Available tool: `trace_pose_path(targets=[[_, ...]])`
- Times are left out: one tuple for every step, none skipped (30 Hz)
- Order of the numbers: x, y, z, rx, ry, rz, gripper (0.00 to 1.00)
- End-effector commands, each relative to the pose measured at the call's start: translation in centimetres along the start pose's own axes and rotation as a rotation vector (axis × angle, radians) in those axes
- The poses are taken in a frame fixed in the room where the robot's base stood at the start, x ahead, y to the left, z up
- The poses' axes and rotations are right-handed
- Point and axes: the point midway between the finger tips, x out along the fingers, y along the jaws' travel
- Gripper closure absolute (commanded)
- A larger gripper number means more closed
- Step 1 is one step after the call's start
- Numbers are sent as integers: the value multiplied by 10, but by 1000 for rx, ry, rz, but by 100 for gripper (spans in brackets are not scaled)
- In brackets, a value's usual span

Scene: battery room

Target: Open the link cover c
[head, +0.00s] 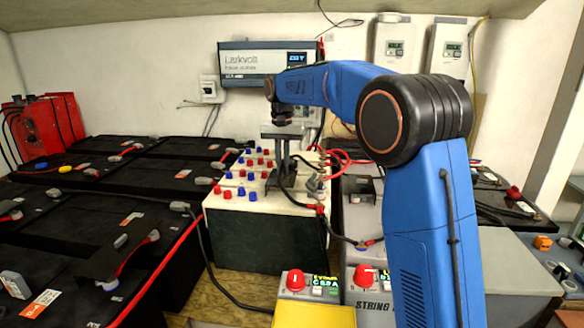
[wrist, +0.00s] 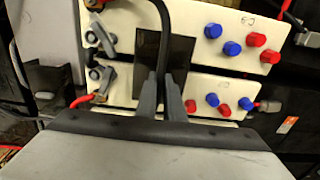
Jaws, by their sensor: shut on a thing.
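A dark flat link cover (wrist: 182,52) lies across the two white battery tops in the wrist view. I can read no letter on it, and whether it is tilted up is unclear. My gripper (wrist: 163,95) has its two grey fingers close together at the cover's near edge, shut on it. A black cable runs down the picture between the fingers and hides part of the cover. In the head view my gripper (head: 284,165) points down onto the white-topped battery (head: 232,208), and the cover is mostly hidden there.
Red and blue caps (wrist: 232,48) stand beside the cover. Metal terminals with red leads (wrist: 100,80) are on its other side. Black batteries (head: 150,215) fill the left. A control box with a red knob (head: 296,282) stands in front. A wall unit (head: 250,62) hangs behind.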

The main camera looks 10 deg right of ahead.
Motion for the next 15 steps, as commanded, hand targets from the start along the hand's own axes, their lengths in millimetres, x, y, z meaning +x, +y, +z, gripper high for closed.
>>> trace_pose_path(targets=[[-1, 0, -1, 0, 3, -1, 100], [-1, 0, -1, 1, 3, -1, 100], [-1, 0, -1, 1, 3, -1, 100], [-1, 0, -1, 0, 3, -1, 100], [-1, 0, -1, 0, 3, -1, 100], [-1, 1, -1, 0, 3, -1, 100], [-1, 1, -1, 0, 3, -1, 85], [-1, 1, -1, 0, 3, -1, 77], [-1, 1, -1, 0, 3, -1, 73], [-1, 1, -1, 0, 3, -1, 73], [-1, 1, -1, 0, 2, -1, 73], [-1, 1, -1, 0, 2, 0, 73], [0, 1, -1, 0, 2, 0, 73], [0, 1, -1, 0, 2, 0, 73], [0, 1, 0, 0, 2, 0, 73]])
